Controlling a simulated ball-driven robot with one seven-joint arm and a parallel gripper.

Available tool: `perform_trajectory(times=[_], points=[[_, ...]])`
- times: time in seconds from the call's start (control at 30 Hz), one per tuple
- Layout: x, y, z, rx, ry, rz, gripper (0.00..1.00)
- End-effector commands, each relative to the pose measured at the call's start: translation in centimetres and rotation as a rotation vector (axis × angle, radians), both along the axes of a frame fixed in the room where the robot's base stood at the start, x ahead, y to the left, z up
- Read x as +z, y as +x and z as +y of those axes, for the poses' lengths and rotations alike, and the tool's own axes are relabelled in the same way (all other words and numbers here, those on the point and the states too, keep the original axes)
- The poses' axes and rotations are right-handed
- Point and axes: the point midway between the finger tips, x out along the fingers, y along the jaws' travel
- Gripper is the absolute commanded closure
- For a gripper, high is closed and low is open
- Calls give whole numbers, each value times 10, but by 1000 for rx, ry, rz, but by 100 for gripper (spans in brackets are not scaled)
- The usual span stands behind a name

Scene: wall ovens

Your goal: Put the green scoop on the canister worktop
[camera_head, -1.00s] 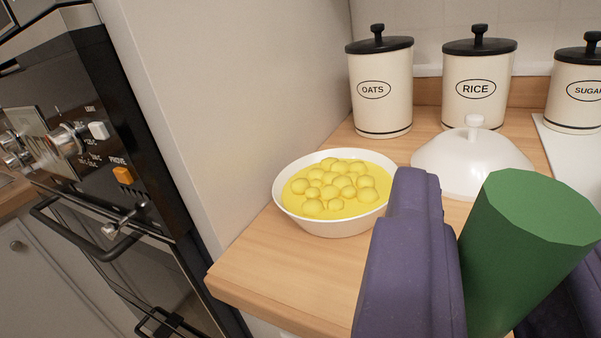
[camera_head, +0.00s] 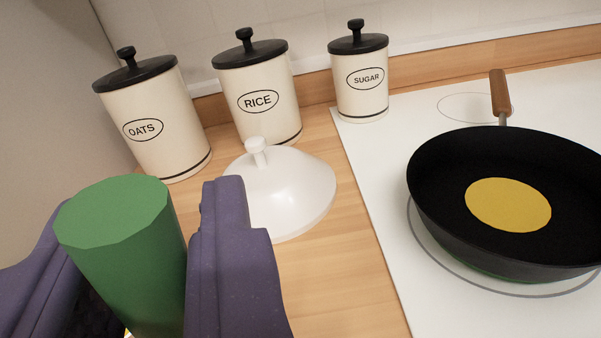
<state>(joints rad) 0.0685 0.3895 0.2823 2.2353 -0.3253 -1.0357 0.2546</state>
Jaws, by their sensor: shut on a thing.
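The green scoop (camera_head: 125,245) shows as a green cylinder at the lower left, between the two purple fingers of my gripper (camera_head: 150,260). My gripper is shut on it and holds it in front of the worktop from this view. The lower end of the scoop is hidden. The canister worktop (camera_head: 325,265) is light wood and carries the oats canister (camera_head: 155,120), the rice canister (camera_head: 258,95) and a white domed lid (camera_head: 290,190). A bare strip of wood shows to the right of my right finger.
The sugar canister (camera_head: 360,85) stands at the back, by the corner of the white hob (camera_head: 385,200). A black pan (camera_head: 440,215) with a yellow disc in it sits on the hob, its wooden handle (camera_head: 500,92) pointing back. The domed lid is close behind my right finger.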

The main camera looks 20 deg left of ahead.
Motion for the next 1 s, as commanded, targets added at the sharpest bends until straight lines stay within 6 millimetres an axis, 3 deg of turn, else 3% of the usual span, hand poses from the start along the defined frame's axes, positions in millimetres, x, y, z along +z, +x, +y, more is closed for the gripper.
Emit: perform_trajectory(times=[0.1,0.2,0.43,0.83,0.87,0.93,1.0], points=[[-3,17,-1,1,1,-1,100],[-5,22,-2,1,-1,0,100],[-38,22,-2,0,0,2,100],[-41,22,-2,0,-1,0,100],[-40,21,-2,0,0,0,66],[-39,21,-2,0,0,0,50],[-39,21,-2,0,0,0,48]])
